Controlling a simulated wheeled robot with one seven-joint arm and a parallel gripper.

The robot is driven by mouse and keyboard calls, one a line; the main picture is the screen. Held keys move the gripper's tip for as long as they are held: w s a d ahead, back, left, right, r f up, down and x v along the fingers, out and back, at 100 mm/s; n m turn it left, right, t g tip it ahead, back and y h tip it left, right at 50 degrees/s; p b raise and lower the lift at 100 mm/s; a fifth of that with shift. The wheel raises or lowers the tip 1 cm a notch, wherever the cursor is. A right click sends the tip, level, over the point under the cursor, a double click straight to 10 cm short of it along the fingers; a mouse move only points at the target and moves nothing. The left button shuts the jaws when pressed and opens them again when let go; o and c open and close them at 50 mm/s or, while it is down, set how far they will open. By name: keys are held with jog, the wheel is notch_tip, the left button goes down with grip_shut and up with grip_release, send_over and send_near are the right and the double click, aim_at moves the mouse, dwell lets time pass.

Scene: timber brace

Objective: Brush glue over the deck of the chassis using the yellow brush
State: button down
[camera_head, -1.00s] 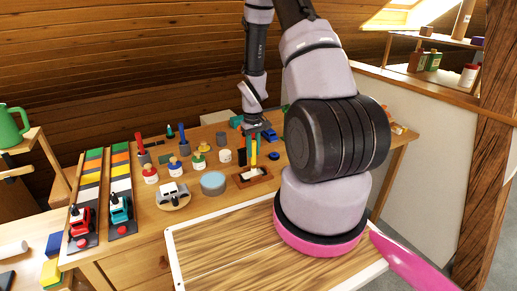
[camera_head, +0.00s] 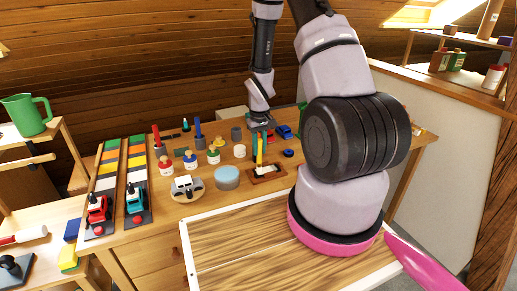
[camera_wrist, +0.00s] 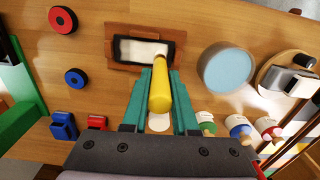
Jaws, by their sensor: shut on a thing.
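My gripper (camera_wrist: 160,95) has teal fingers and is shut on the yellow brush (camera_wrist: 160,95). The brush also shows in the head view (camera_head: 259,150), roughly upright above the wooden glue tray (camera_head: 252,178). In the wrist view the tray (camera_wrist: 116,65) has a dark inner rim and a pale white filling, just beyond the brush. Whether the bristles touch the filling I cannot tell. A grey-and-white toy vehicle body (camera_head: 187,184), apparently the chassis, sits on a round wooden disc left of the tray. It shows at the right of the wrist view (camera_wrist: 288,80).
A light-blue-topped round tub (camera_head: 227,178) stands between tray and chassis. Several small glue or paint bottles (camera_head: 190,162) stand behind it. Red and teal toy locomotives (camera_head: 97,208) stand at the left. Blue and red discs (camera_wrist: 76,78) lie near the tray. A white-edged wooden panel (camera_head: 225,245) is in front.

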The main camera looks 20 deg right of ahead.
jog(key=d, duration=0.7)
dwell(0.5)
jog(key=shift+w, duration=0.1)
notch_tip(320, 180, up, 6)
dwell(0.5)
notch_tip(320, 180, up, 3)
dwell(0.7)
jog(key=shift+f, duration=0.1)
dwell(0.4)
notch_tip(320, 180, down, 7)
dwell(0.7)
